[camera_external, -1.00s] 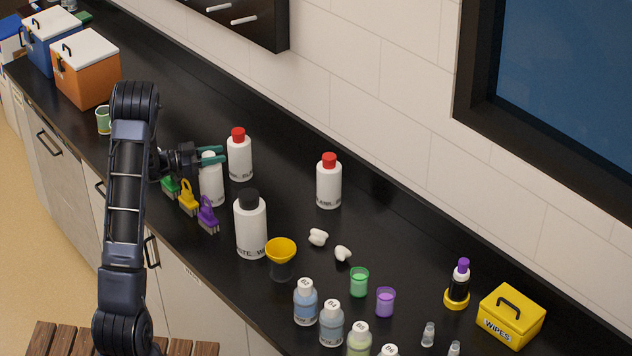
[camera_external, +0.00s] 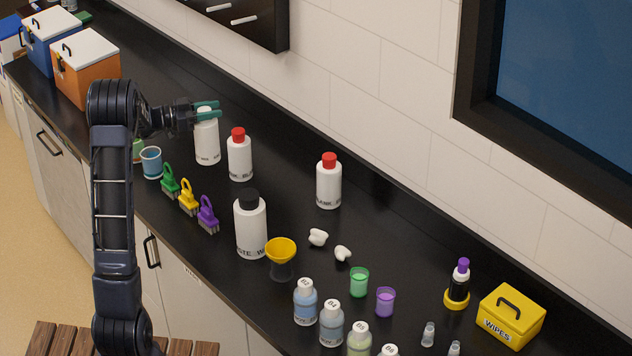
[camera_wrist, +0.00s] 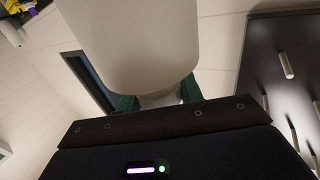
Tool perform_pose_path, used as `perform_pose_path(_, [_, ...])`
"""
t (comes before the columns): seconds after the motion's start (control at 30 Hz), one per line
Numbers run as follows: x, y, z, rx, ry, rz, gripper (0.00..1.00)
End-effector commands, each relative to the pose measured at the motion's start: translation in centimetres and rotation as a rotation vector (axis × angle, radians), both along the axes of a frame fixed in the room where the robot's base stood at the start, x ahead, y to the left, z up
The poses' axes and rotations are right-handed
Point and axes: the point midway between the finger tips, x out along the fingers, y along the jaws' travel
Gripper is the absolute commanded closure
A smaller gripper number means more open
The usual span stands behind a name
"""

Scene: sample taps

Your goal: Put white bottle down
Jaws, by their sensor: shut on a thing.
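The white bottle (camera_external: 207,142) has no red cap showing and stands upright at the left of the bottle group, its top in my gripper (camera_external: 207,109). My gripper has green fingers and is shut on the bottle near its neck. In the wrist view the bottle's white body (camera_wrist: 130,45) fills the upper middle, with the green fingers (camera_wrist: 160,102) on both sides of its narrower part. I cannot tell whether the bottle's base touches the black counter.
A red-capped bottle (camera_external: 240,158) stands close to the right; another (camera_external: 328,182) is farther right. A blue cup (camera_external: 151,162) and green, yellow and purple brushes (camera_external: 189,198) lie in front. A black-capped waste bottle (camera_external: 250,226) stands nearer. The counter behind, towards the orange box (camera_external: 87,75), is clear.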

Motion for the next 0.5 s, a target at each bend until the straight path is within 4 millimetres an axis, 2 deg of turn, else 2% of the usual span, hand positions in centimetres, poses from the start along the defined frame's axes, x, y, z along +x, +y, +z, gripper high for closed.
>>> perform_pose_path(0.1, [0.0, 0.0, 2.1, 0.000, -0.003, -0.001, 1.00])
perform_pose_path(0.2, [0.0, -0.1, 3.2, -0.002, -0.002, -0.001, 1.00])
perform_pose_path(0.5, [0.0, -0.1, 4.3, -0.001, 0.001, -0.001, 1.00])
